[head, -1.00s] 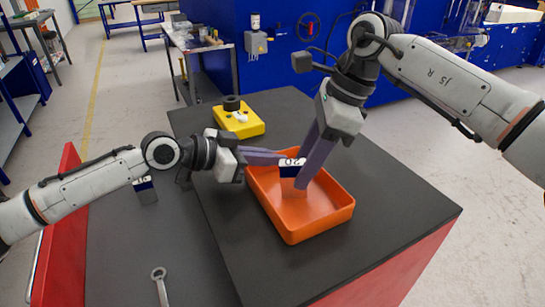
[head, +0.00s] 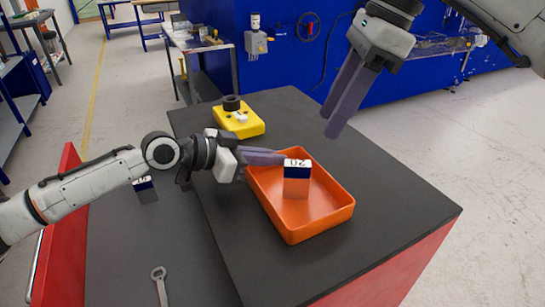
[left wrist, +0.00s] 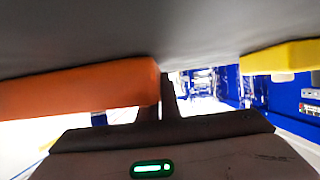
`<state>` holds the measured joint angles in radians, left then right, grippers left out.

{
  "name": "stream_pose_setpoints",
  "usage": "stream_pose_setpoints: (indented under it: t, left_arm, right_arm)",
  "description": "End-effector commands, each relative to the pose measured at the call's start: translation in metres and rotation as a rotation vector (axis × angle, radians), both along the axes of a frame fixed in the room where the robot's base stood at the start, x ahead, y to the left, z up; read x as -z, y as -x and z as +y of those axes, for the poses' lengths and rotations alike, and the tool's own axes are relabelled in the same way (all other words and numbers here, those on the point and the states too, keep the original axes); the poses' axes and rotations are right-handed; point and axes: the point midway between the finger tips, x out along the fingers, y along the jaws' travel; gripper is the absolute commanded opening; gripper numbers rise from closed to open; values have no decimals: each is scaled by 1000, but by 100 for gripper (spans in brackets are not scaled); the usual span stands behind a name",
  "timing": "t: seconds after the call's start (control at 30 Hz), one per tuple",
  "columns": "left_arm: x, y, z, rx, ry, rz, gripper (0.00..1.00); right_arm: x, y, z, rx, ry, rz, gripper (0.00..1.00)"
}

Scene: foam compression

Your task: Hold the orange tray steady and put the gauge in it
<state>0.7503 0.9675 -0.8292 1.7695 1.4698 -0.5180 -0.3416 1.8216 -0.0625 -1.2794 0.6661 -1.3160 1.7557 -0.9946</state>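The orange tray (head: 330,213) sits on the dark bench top. The gauge (head: 297,180), a block with a white top marked 20 and a dark blue band, stands upright in the tray near its back left. My left gripper (head: 285,158) is at the tray's back left rim, its fingers close together and seemingly shut on the wall; the exact contact is hidden. In the left wrist view the tray (left wrist: 85,88) lies right beside the fingers.
A yellow block with a black ring-shaped part on it (head: 240,121) stands behind the tray. Another, similar marked block (head: 146,190) and a wrench (head: 160,287) lie on the lower surface at left. The bench right of the tray is clear.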

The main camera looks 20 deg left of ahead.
Motion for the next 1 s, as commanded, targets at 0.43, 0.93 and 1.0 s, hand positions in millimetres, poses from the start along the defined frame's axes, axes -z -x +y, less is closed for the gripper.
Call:
stream_pose_setpoints:
  t: [0.43, 0.93, 1.0]
  left_arm:
    - [-1, 0, 0, 0, 1, -1, 25]
    - [-9, 16, 17, -1, -3, 0, 25]
    - [-14, 26, 28, -3, -5, 1, 25]
  right_arm:
    - [-2, 0, 0, -1, 0, 1, 39]
    - [-2, 0, 0, -1, 0, 1, 39]
    - [-2, 0, 0, -1, 0, 1, 39]
